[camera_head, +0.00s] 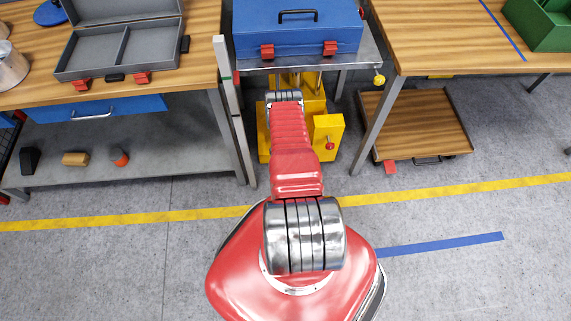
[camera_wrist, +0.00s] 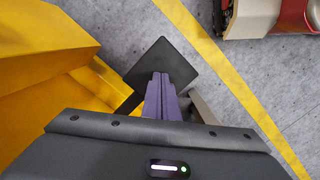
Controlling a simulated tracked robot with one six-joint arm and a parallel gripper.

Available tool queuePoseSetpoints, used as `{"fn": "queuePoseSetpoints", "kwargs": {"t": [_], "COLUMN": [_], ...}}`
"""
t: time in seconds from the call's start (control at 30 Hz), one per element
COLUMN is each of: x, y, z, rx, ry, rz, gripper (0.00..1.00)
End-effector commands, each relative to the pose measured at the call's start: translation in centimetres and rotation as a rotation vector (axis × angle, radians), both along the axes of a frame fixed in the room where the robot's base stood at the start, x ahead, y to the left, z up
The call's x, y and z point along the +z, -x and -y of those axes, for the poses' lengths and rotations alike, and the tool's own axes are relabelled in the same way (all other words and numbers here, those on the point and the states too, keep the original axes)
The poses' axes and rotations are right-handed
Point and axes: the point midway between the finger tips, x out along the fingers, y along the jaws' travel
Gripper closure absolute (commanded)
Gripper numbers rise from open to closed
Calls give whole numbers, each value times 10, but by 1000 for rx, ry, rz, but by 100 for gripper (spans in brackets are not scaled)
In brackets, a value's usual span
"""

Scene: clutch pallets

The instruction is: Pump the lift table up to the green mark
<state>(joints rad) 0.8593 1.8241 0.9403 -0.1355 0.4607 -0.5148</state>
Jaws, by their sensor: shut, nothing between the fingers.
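The lift table has a grey top (camera_head: 352,54) bearing a closed blue toolbox (camera_head: 297,30). Its yellow base (camera_head: 329,125) stands on the floor and also fills the left of the wrist view (camera_wrist: 40,65). A pale upright post (camera_head: 222,58) stands at the table's left, with a green mark (camera_head: 226,77) on it close to the top's height. A dark square pedal plate (camera_wrist: 178,60) juts out beside the yellow base. My gripper (camera_wrist: 160,78) is shut and empty, its fingers overlapping the pedal in the wrist view. I cannot tell whether they touch. The arm hides the gripper in the head view.
Wooden benches stand left (camera_head: 190,50) and right (camera_head: 420,50); the left one carries an open grey case (camera_head: 120,45). A low wooden trolley (camera_head: 415,120) sits under the right bench. A red knob (camera_head: 329,143) sticks out from the yellow base.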

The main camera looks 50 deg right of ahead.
Motion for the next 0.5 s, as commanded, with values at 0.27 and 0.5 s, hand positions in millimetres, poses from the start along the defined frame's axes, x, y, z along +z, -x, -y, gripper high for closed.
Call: {"fn": "queuePoseSetpoints", "kwargs": {"t": [0.27,0.5], "x": [-26,-46], "y": [1,2], "z": [-1,-2], "rx": [0,0], "ry": [0,-1], "rz": [-1,-1], "gripper": [100,100]}}
